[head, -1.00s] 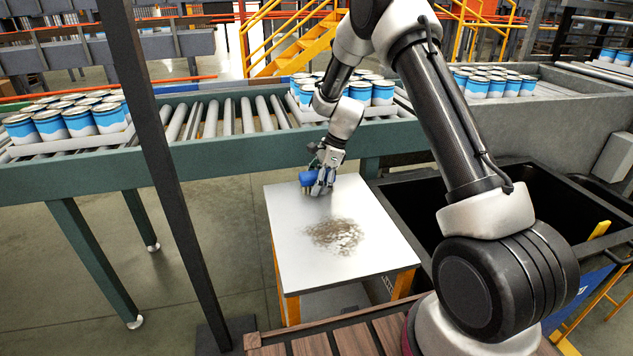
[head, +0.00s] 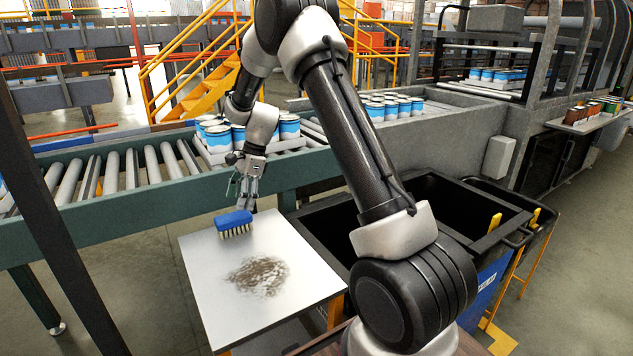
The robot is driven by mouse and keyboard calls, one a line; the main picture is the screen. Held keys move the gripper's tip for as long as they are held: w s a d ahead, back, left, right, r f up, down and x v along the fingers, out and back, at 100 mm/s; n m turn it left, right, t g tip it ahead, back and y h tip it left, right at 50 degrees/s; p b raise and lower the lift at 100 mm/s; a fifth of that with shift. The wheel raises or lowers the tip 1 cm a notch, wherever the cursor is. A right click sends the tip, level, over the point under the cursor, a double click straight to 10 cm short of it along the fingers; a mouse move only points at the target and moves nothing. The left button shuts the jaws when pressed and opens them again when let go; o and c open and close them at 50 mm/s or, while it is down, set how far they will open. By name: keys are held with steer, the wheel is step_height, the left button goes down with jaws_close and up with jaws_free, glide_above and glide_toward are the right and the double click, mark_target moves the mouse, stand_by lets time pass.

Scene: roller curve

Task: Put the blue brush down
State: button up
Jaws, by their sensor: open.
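The blue brush (head: 234,222) rests with its pale bristles down on the far part of the light metal table (head: 215,287). My gripper (head: 246,204) is open just above and behind the brush, toward its right end. It looks apart from the brush, though the exact gap is hard to tell. A brown smear of dirt (head: 257,275) lies on the table in front of the brush.
Behind the table runs a roller conveyor (head: 120,178) with trays of blue-and-white cans (head: 288,126). A black open bin (head: 425,195) stands right of the table. A dark post (head: 55,230) rises at the left. The table's near part is clear.

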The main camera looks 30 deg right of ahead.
steer(key=s+d+r+n+t+h, duration=0.1)
steer(key=s+d+r+n, duration=0.3)
steer(key=s+r, duration=0.55)
steer(key=s+d+r+n+t+h, duration=0.1)
steer(key=s+d+r+n, duration=0.1)
steer(key=s+r+n, duration=0.55)
steer(key=s+d+r+n+t+h, duration=0.1)
steer(key=s+d+n, duration=0.2)
steer(key=s, duration=0.7)
steer(key=s+d+r+n+t+h, duration=0.1)
steer(key=s+d+r+n, duration=0.1)
steer(key=s, duration=0.9)
steer(key=shift+d+r+n, duration=0.3)
steer(key=shift+d+n, duration=0.15)
steer(key=shift+n, duration=0.1)
